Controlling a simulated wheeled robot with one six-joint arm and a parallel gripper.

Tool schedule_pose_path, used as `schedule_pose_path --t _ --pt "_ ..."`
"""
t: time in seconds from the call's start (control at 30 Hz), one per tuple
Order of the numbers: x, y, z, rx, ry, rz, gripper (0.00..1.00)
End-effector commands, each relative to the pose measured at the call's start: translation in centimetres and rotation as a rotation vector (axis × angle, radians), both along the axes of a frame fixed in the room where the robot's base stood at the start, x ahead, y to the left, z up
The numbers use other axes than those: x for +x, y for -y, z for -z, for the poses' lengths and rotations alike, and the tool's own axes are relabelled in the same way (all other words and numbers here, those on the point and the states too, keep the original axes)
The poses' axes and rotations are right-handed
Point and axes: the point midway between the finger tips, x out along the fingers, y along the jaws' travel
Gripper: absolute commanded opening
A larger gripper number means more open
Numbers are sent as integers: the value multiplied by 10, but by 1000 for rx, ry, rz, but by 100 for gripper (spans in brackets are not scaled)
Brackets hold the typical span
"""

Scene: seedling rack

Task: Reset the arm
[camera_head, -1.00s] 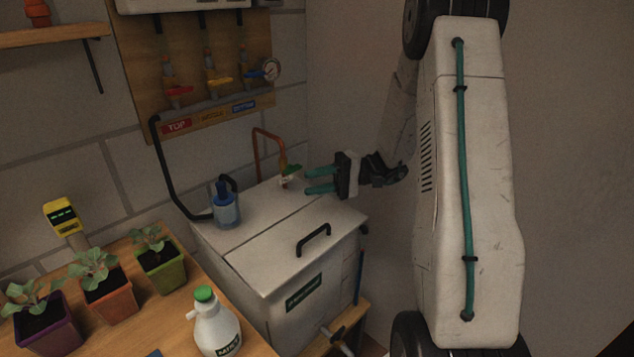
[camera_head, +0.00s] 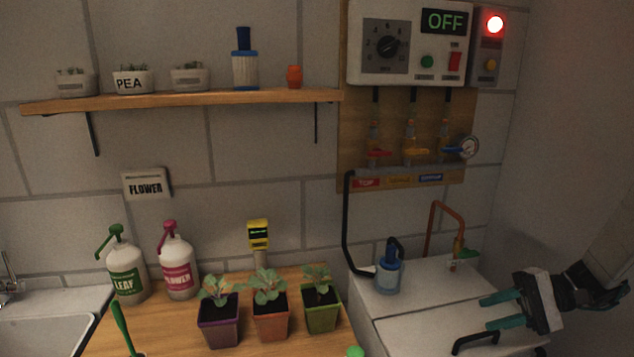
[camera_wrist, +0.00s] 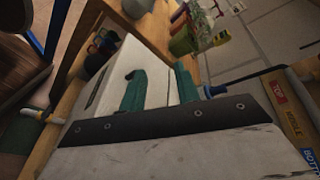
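My gripper (camera_head: 502,311) is at the lower right in the head view, above the white tank (camera_head: 440,310) with the black handle. Its two teal fingers are apart with nothing between them. In the wrist view the gripper (camera_wrist: 160,85) also shows empty, with the white tank lid behind the fingers.
A wooden bench with three potted seedlings (camera_head: 270,312) and two spray bottles (camera_head: 177,268) is left of the tank. A blue pump (camera_head: 388,275) and an orange pipe (camera_head: 433,222) stand on the tank. The control box (camera_head: 410,45) reads OFF, with a red lamp (camera_head: 494,25) lit.

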Motion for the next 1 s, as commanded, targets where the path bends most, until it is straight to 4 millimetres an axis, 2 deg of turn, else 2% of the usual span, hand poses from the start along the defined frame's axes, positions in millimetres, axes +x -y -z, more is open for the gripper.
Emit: schedule_pose_path --t 0.23,0.47,0.67,0.8,1.0 --pt "-55 -31 -22 -328 -153 -157 32" --pt "-107 -49 -47 -708 -163 -252 32" --pt "-143 -56 -69 -997 -57 -283 32" --pt "-163 -60 -85 -1160 74 -292 32" --pt "-185 -70 -106 -1285 281 -320 32"
